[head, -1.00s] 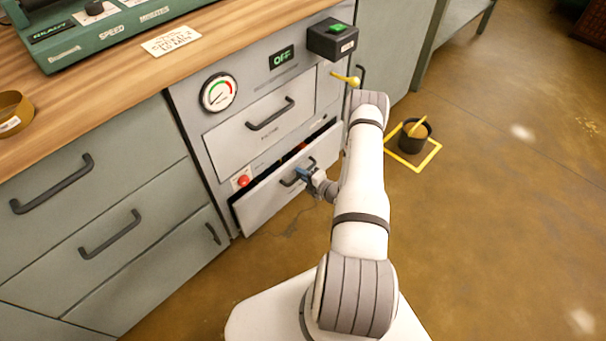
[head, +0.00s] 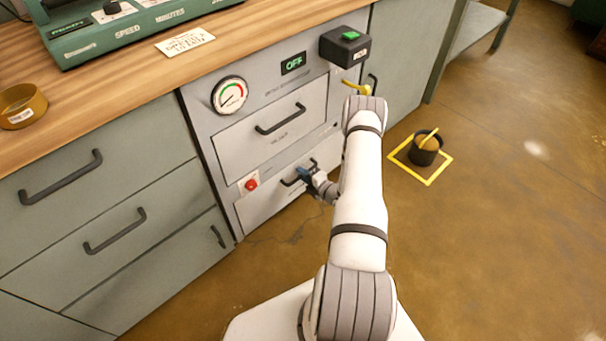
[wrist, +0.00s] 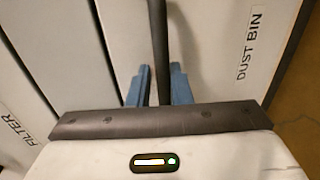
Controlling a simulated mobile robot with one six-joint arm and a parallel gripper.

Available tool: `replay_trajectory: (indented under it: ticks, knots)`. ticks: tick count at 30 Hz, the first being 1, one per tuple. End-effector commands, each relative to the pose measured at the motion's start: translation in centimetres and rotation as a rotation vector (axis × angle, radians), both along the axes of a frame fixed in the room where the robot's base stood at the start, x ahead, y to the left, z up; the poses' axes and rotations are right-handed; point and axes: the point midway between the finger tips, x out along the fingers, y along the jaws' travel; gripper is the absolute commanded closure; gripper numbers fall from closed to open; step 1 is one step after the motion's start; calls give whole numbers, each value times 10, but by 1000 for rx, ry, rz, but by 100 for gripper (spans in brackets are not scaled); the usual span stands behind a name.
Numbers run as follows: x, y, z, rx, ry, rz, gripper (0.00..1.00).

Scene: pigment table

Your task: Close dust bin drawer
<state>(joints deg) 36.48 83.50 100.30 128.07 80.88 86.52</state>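The dust bin drawer (head: 262,209) is the lower drawer of the grey cabinet unit, and its front looks flush with the unit in the head view. Its front, lettered "DUST BIN", also shows in the wrist view (wrist: 225,45). My gripper (head: 304,174) is at the drawer's dark bar handle (head: 291,181). In the wrist view its blue fingers (wrist: 160,88) stand on either side of the handle bar (wrist: 158,45), close against it. My arm hides the drawer's right end in the head view.
The closed filter drawer (head: 270,135) is above, below a gauge (head: 230,95) and an "OFF" display (head: 293,63). A red button (head: 251,184) sits at the left. A black pot (head: 425,150) stands on the floor in a yellow square at the right. Open floor lies around it.

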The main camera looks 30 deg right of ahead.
Motion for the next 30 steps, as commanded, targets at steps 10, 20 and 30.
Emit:
replay_trajectory:
  ticks: [10, 20, 30]
  knots:
    - [-56, -17, 11, 5, 7, -8, 82]
    - [-65, -18, 11, 5, 9, -8, 82]
    - [-65, -18, 11, 5, 9, -8, 82]
